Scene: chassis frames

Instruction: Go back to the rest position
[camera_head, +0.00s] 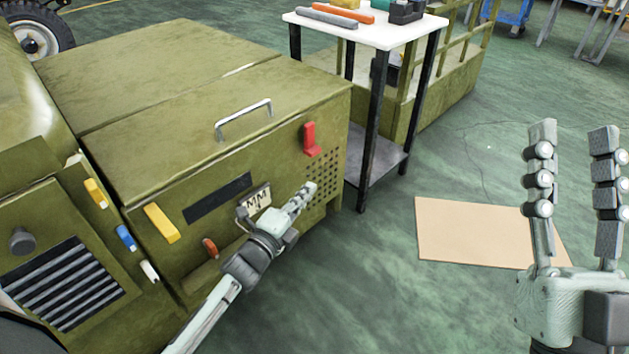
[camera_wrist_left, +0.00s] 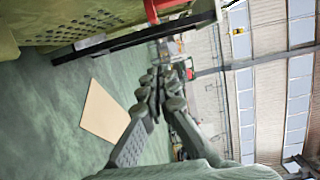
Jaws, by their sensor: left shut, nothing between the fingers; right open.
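My left gripper (camera_head: 303,193) is shut and empty in front of the green chassis box's front face. In the left wrist view its fingers (camera_wrist_left: 163,75) come together at the tips with nothing between them. My right gripper (camera_head: 573,140) is open and empty at the right of the head view, with its fingers pointing up above the floor. The green chassis box (camera_head: 240,130) has a metal handle on top and a red lever (camera_head: 311,139) on its front. Whether my left gripper touches the box cannot be told.
A white-topped table (camera_head: 405,35) with tools stands behind the box. A tan sheet (camera_head: 470,232) lies on the green floor and also shows in the left wrist view (camera_wrist_left: 103,112). A blue cart (camera_head: 508,12) stands far back.

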